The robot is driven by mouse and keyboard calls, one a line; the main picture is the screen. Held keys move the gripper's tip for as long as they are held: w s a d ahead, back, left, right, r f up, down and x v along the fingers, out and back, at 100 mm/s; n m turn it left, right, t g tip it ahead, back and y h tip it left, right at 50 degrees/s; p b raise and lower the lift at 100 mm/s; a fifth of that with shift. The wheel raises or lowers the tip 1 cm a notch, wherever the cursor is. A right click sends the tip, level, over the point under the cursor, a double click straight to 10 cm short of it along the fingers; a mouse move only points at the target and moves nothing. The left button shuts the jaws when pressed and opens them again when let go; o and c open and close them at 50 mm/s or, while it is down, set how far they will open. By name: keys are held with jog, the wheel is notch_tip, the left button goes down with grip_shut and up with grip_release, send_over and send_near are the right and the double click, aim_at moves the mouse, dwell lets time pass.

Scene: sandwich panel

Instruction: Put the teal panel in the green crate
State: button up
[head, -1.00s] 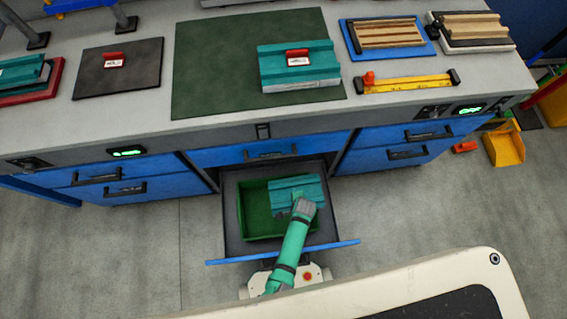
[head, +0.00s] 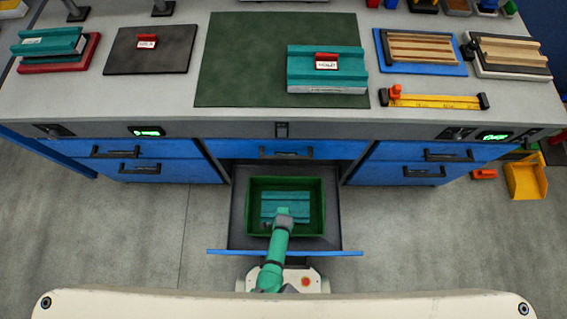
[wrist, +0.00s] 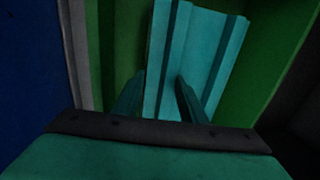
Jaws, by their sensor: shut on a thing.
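The teal panel (head: 284,205) is ribbed and lies within the outline of the green crate (head: 313,220), which stands in an open drawer. My gripper (head: 284,214) reaches down over the crate. In the wrist view, the two fingers (wrist: 160,100) are shut on the near end of the teal panel (wrist: 190,60). The green crate (wrist: 262,75) shows on both sides of the panel there. I cannot tell whether the panel touches the crate's floor. My wrist hides the panel's near edge in the head view.
The open drawer (head: 240,215) has a blue front edge just before the crate. Above it, the bench holds a green mat (head: 235,60) with another teal panel on a pale block with a red tag (head: 326,70). A yellow bar tool (head: 435,101) lies to the right.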

jog(key=shift+s+x, duration=0.2)
jog(key=shift+x, duration=0.8)
jog(key=shift+s+x, duration=0.25)
jog(key=shift+x, duration=0.75)
jog(key=shift+f, duration=0.15)
jog(key=o, duration=1.4)
jog(key=shift+v, duration=0.85)
jog(key=v, duration=1)
jog(key=shift+s, duration=0.15)
